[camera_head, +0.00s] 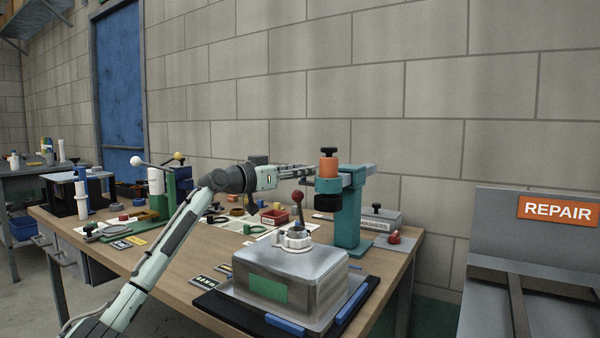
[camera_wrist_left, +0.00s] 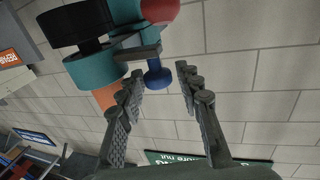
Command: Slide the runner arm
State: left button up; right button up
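A teal post (camera_head: 347,218) stands upright near the table's right end, with a grey-teal horizontal arm (camera_head: 362,171) across its top. An orange block (camera_head: 328,167) with a black knob above sits at the arm's left end, with a black cylinder (camera_head: 327,202) below. My left gripper (camera_head: 306,172) is at the left side of this head. In the left wrist view its fingers (camera_wrist_left: 159,70) are apart, with a small blue knob (camera_wrist_left: 158,77) between or just beyond the tips. Contact cannot be told. Teal parts (camera_wrist_left: 82,66) and a red ball (camera_wrist_left: 160,10) show beyond. My right gripper is not in view.
Small bins and tools clutter the table's left. A brick wall rises behind.

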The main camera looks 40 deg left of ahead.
pick_arm(q)
jog(key=s+a, duration=0.1)
jog(key=s, duration=1.1)
jog(key=shift+a, duration=0.4)
jog(key=shift+f, duration=0.1)
